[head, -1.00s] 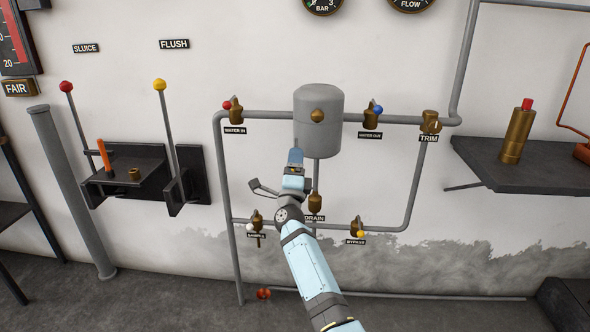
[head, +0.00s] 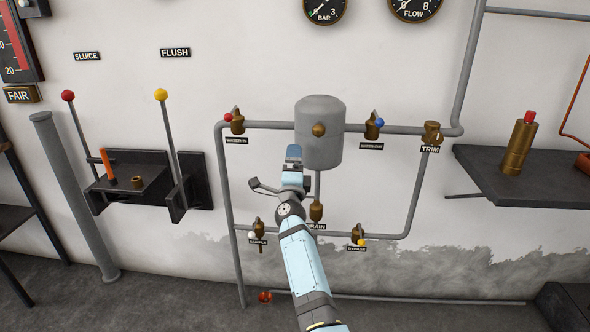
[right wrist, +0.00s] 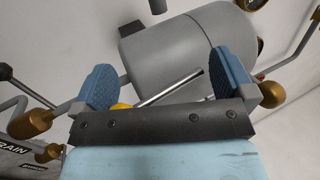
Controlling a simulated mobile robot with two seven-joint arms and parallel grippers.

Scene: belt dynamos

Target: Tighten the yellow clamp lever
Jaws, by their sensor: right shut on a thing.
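The yellow clamp lever shows in the right wrist view as a thin silver rod (right wrist: 172,88) with a yellow knob (right wrist: 121,107) by the left finger. The rod slants between the fingers, in front of the grey tank (right wrist: 165,65). My right gripper (right wrist: 163,80) is shut on the lever, its blue pads standing well apart. In the head view my right gripper (head: 293,153) is at the lower left of the tank (head: 320,115) and hides the lever. My left gripper is not in view.
Pipes (head: 410,195) with several brass valves surround the tank. A side shelf (head: 515,178) with a brass cylinder (head: 518,148) is at the right. Levers with a red knob (head: 68,96) and a yellow knob (head: 161,95) stand at the left.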

